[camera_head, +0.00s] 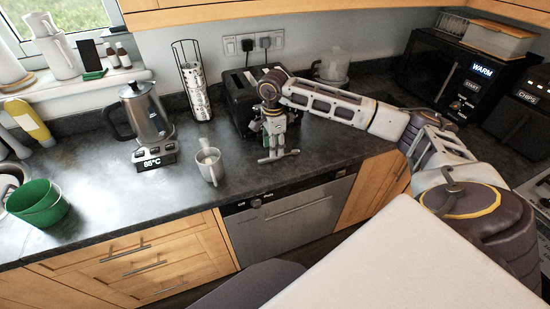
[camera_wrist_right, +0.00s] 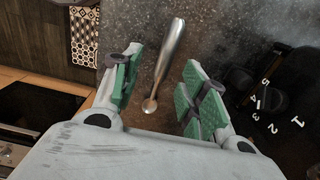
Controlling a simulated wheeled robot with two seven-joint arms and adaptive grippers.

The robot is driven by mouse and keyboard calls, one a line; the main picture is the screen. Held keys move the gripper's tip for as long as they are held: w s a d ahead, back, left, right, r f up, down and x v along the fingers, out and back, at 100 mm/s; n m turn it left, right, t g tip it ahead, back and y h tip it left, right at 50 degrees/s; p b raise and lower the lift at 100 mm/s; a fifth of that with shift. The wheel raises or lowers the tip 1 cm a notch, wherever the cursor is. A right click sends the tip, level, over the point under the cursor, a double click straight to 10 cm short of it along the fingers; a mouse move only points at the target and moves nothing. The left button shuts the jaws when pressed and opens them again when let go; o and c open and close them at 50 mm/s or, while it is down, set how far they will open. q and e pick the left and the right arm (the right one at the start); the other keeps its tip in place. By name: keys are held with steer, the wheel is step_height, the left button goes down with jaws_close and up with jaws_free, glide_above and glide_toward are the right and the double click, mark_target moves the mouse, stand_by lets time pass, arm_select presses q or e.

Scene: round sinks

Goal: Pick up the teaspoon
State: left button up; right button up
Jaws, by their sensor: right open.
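The teaspoon (camera_wrist_right: 168,55) is a shiny metal spoon lying on the dark speckled worktop in the right wrist view. Its small round end points toward the gripper and its wide handle points away. My right gripper (camera_wrist_right: 158,78) is open, with green-padded fingers on either side of the teaspoon and a visible gap at each side. In the head view my right gripper (camera_head: 277,152) points down over the worktop in front of the toaster. My left gripper is out of view.
A white mug (camera_head: 209,165) stands left of my right gripper. A black toaster (camera_head: 240,97) is close behind; its numbered dial (camera_wrist_right: 268,104) shows in the wrist view. A kettle (camera_head: 147,113) and cup rack (camera_head: 194,88) stand further left. The counter's front edge is close.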

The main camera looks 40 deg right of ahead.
steer(key=shift+w+f, duration=0.1)
steer(key=shift+f, duration=0.4)
steer(key=f, duration=0.1)
steer(key=f+p, duration=0.1)
steer(key=shift+w+f, duration=0.25)
steer(key=shift+f, duration=0.85)
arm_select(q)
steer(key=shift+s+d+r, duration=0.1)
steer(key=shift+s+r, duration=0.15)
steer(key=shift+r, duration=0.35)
